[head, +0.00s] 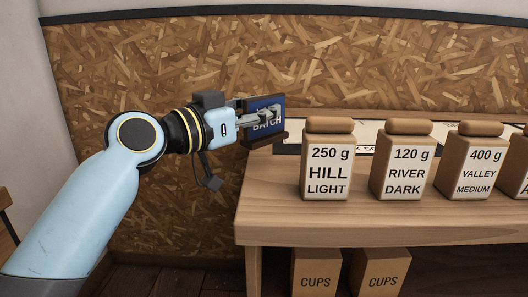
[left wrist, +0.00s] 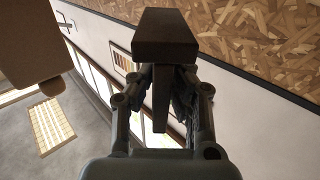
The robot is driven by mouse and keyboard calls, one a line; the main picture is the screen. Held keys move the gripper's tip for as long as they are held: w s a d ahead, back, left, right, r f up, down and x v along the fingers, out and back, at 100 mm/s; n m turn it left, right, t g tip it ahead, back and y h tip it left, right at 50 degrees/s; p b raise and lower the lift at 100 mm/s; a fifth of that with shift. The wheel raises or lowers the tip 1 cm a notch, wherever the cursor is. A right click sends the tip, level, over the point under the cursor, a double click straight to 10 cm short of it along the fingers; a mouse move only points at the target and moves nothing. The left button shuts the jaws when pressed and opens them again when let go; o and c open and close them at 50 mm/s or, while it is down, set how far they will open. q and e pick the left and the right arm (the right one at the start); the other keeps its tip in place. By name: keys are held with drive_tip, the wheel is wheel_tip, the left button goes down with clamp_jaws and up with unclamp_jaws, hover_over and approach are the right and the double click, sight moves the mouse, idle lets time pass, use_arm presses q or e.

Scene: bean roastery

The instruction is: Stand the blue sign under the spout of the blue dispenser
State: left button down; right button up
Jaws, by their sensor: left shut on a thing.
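The blue sign (head: 268,102) has a dark wooden frame and foot and pale lettering that reads BATCH, partly covered by fingers. It is upright near the left end of the wooden table; I cannot tell whether its foot touches the surface. My left gripper (head: 265,114) is shut on it, reaching in from the left. In the left wrist view the sign (left wrist: 165,35) shows as a dark block with a thin plate between the fingers (left wrist: 162,100). The blue dispenser and its spout are not in view. My right gripper is not in view.
The wooden table (head: 380,232) carries several tan bags, among them HILL LIGHT (head: 328,160), RIVER DARK (head: 402,160) and VALLEY MEDIUM (head: 478,160). A pale dark-edged panel (head: 350,132) lies behind them. CUPS boxes (head: 316,275) stand below. A chipboard wall (head: 180,60) closes the back.

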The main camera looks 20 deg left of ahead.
sight(263, 136)
use_arm(q)
wheel_tip(263, 136, down, 5)
drive_tip(key=shift+r+b, duration=0.2)
drive_tip(key=shift+b, duration=0.55)
drive_tip(key=shift+f, duration=0.15)
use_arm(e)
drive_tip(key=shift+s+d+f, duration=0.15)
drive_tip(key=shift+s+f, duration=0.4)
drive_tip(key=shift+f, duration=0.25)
use_arm(q)
drive_tip(key=shift+f, duration=0.15)
drive_tip(key=c, duration=1.7)
unclamp_jaws()
drive_tip(key=shift+c, duration=0.2)
drive_tip(key=o, duration=0.4)
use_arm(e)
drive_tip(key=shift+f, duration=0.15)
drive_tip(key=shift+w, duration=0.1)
